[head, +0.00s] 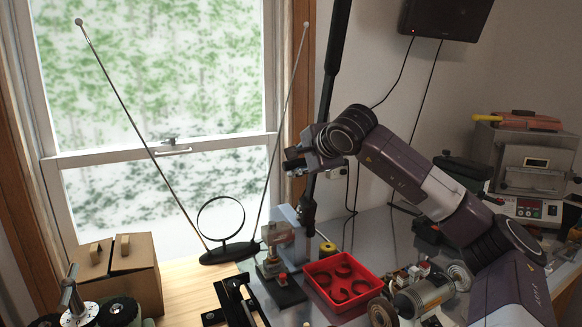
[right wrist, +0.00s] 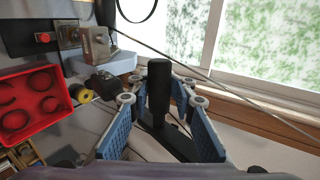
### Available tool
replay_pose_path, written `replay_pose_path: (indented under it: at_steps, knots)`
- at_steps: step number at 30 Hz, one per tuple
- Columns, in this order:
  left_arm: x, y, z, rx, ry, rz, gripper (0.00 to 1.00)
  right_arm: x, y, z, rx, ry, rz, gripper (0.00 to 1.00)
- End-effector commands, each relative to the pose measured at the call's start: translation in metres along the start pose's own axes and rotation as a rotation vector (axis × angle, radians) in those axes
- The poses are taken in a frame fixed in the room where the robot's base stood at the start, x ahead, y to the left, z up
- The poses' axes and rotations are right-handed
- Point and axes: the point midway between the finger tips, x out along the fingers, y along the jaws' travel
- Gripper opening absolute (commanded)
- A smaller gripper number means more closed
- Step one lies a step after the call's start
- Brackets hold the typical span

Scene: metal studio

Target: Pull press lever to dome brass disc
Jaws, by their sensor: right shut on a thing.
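The press (head: 282,237) is a grey and blue-grey block on a dark base, left of centre in the head view. It also shows at the upper left in the right wrist view (right wrist: 100,45). My right gripper (head: 300,163) is at the lever, above the press. I cannot make out the brass disc. My left gripper is not in view.
A red tray (head: 365,284) with several dark curved pieces sits right of the press. A yellow spool (head: 327,248) stands behind it. A wire antenna (head: 226,250) stands left of the press, before the window. A cardboard box (head: 130,279) and a motor-like machine (head: 424,297) flank the area.

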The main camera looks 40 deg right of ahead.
Motion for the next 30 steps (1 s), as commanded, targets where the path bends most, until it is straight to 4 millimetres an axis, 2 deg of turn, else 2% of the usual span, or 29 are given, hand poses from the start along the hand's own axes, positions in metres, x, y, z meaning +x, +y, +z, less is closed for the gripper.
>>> replay_pose_path:
  at_steps: [8,21,30]
  knots:
    - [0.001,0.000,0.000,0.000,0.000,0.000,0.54,-0.003,-0.002,-0.001,0.004,-0.001,-0.008,0.00]
    - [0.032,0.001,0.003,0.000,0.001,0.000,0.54,-0.026,0.031,-0.001,0.003,0.000,-0.004,0.00]
    - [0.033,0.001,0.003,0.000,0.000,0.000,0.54,-0.031,0.034,0.000,0.002,-0.001,0.001,0.00]
